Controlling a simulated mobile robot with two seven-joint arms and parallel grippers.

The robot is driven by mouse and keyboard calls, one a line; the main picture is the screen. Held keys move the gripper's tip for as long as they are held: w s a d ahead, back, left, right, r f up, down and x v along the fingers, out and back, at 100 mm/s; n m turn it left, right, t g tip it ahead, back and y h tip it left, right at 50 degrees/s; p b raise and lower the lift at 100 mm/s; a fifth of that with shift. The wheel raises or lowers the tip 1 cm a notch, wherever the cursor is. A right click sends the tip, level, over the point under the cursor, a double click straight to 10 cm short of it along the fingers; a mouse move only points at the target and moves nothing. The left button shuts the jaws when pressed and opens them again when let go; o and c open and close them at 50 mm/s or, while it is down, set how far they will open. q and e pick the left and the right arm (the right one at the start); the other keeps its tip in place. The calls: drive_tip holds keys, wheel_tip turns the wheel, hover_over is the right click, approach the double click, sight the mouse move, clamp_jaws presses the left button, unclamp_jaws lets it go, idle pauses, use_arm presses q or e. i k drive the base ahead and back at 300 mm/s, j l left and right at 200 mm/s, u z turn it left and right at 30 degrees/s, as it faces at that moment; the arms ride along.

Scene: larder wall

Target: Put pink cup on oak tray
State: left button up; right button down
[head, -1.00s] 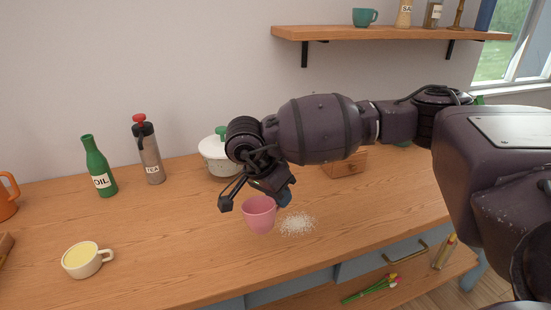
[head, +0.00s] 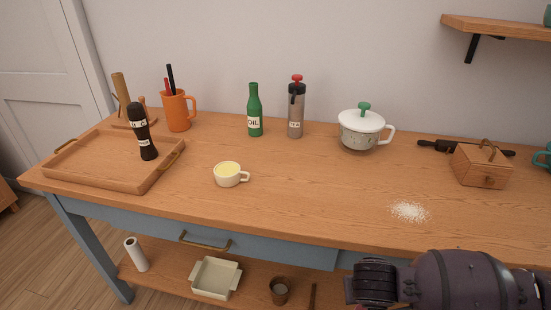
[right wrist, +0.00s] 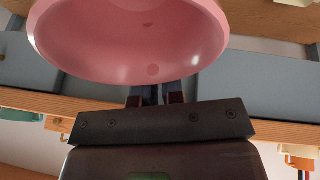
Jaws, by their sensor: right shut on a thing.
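The pink cup (right wrist: 130,40) fills the top of the right wrist view, and its rim hides part of my fingers. My right gripper (right wrist: 155,97) is shut on the cup. In the head view my right arm shows at the bottom right; its gripper and the cup are outside that picture. The oak tray (head: 95,160) lies at the left end of the counter, with low walls and brass-coloured handles. A dark mill (head: 142,130) stands inside it toward the right; the rest of its floor is bare. My left gripper is not in view.
A cream cup with yellow contents (head: 229,174) stands right of the tray. Behind are an orange jug (head: 178,112), green oil bottle (head: 254,110), grey bottle (head: 296,112) and lidded white pot (head: 361,130). White grains (head: 410,212) lie on the counter at right, near a wooden box (head: 482,166).

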sight(104, 149)
drive_tip(key=i+j, duration=0.1)
drive_tip(key=j, duration=0.5)
drive_tip(key=i+j, duration=0.1)
drive_tip(key=j, duration=1.15)
drive_tip(key=i+j, duration=0.15)
drive_tip(key=j, duration=0.45)
drive_tip(key=i+j, duration=0.1)
drive_tip(key=j, duration=0.5)
drive_tip(key=i+j, duration=0.1)
drive_tip(key=j, duration=0.5)
